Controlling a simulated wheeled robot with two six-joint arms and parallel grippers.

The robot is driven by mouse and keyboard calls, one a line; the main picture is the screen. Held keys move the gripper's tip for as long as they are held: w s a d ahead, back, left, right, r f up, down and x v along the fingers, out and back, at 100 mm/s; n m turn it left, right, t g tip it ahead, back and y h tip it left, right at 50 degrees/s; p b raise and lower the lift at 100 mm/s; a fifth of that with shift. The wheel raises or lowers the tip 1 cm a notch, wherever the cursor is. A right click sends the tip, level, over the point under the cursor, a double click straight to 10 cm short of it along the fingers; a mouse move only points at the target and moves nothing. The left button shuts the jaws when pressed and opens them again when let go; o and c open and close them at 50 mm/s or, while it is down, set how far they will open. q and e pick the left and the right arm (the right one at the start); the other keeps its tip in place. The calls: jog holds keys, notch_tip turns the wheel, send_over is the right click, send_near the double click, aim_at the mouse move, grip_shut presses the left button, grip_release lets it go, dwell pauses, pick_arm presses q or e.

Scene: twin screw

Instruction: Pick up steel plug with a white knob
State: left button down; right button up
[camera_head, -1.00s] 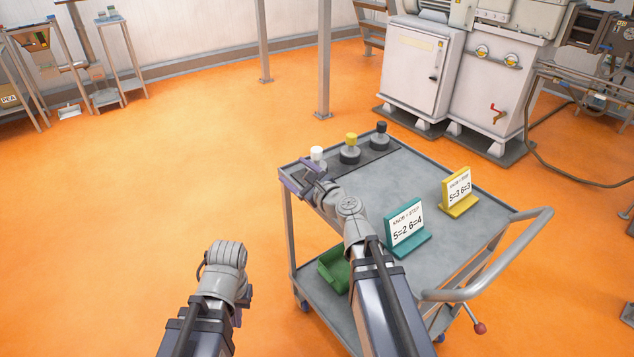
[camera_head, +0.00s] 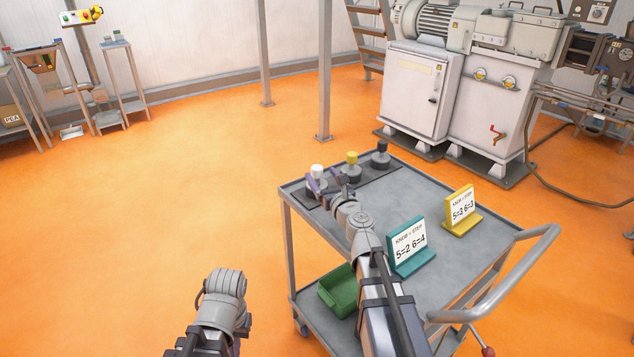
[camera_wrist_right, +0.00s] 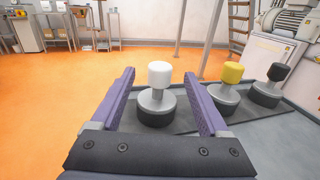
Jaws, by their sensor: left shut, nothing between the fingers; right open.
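The steel plug with a white knob (camera_head: 317,173) stands upright at the left end of a dark strip on the cart top. In the right wrist view, the same plug (camera_wrist_right: 156,98) sits between the two purple fingers, with clear gaps on both sides. My right gripper (camera_head: 327,184) is open around it and not closed on it; its fingers show large in the wrist view (camera_wrist_right: 160,90). My left arm hangs at the lower left, clear of the cart; its fingers are mostly hidden below its wrist.
A yellow-knobbed plug (camera_head: 352,165) and a black-knobbed plug (camera_head: 381,154) stand on the same strip to the right. A teal sign (camera_head: 410,248) and a yellow sign (camera_head: 461,212) stand on the cart top (camera_head: 400,190). A green bin (camera_head: 338,291) lies on the lower shelf.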

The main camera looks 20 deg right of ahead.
aim_at(319, 172)
jog(key=w, duration=0.4)
jog(key=shift+w+a+f, duration=0.1)
jog(key=shift+w+a, duration=0.1)
jog(key=shift+w, duration=0.1)
jog(key=shift+s, duration=0.1)
grip_shut()
dwell(0.3)
